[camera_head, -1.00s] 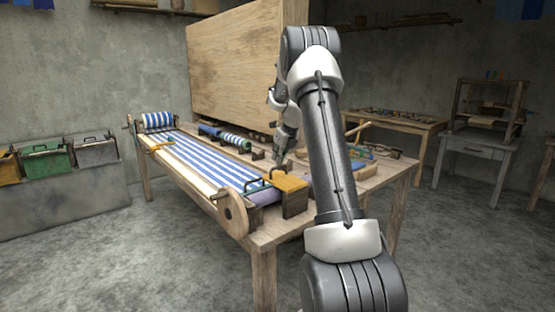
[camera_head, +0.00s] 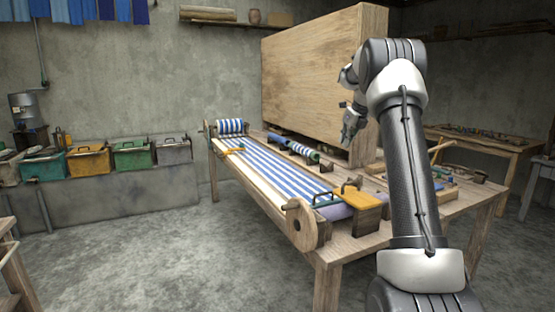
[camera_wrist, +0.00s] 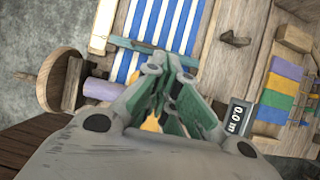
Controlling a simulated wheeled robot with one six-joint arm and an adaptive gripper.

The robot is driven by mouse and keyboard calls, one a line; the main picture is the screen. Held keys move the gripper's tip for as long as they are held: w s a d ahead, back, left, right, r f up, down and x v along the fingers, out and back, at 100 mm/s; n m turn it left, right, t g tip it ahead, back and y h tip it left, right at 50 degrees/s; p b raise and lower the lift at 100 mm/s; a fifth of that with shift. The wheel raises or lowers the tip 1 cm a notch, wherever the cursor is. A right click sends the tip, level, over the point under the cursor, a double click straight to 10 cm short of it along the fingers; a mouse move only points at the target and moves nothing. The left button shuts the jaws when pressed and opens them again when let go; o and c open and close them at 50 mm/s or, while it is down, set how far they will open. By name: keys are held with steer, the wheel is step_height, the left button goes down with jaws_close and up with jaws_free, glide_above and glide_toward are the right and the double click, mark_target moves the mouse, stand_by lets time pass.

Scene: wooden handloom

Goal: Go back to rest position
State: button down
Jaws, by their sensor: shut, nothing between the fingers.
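My gripper (camera_head: 351,124) hangs in the air above the right part of the loom table, in front of the tall wooden panel. In the wrist view my gripper (camera_wrist: 168,98) has its green-grey fingers together, with nothing held. The handloom (camera_head: 318,251) carries blue and white striped cloth (camera_head: 275,165) running back to a striped roll. The striped cloth also shows in the wrist view (camera_wrist: 160,22), beyond the fingers. A yellow block (camera_head: 361,200) sits at the loom's near end, apart from my gripper. In the wrist view it is mostly hidden behind the fingers.
A large wooden panel (camera_head: 310,75) stands upright behind the loom. Several coloured bins (camera_head: 131,157) stand on a ledge at the left wall. A second table (camera_head: 480,140) is at the back right. The grey floor (camera_head: 150,250) at left is clear.

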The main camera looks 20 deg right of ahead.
steer(key=s+a+f+n+g, duration=0.1)
steer(key=s+a+f+n, duration=0.15)
steer(key=s+n, duration=0.4)
steer(key=s+a+f+n+g, duration=0.1)
steer(key=s+f+n, duration=0.25)
steer(key=n, duration=0.55)
steer(key=s+a+r+n, duration=0.1)
steer(key=s+a+n, duration=0.5)
steer(key=s, duration=0.6)
steer(key=s+a+r+n, duration=0.1)
steer(key=s+a+n, duration=0.6)
steer(key=s, duration=0.4)
steer(key=s+a+r+n+t, duration=0.1)
steer(key=s+a+r+n, duration=0.1)
steer(key=s+a+n, duration=0.4)
steer(key=shift+s+a, duration=1.45)
steer(key=shift+s, duration=1.85)
steer(key=shift+r+n, duration=0.1)
steer(key=shift+n, duration=0.15)
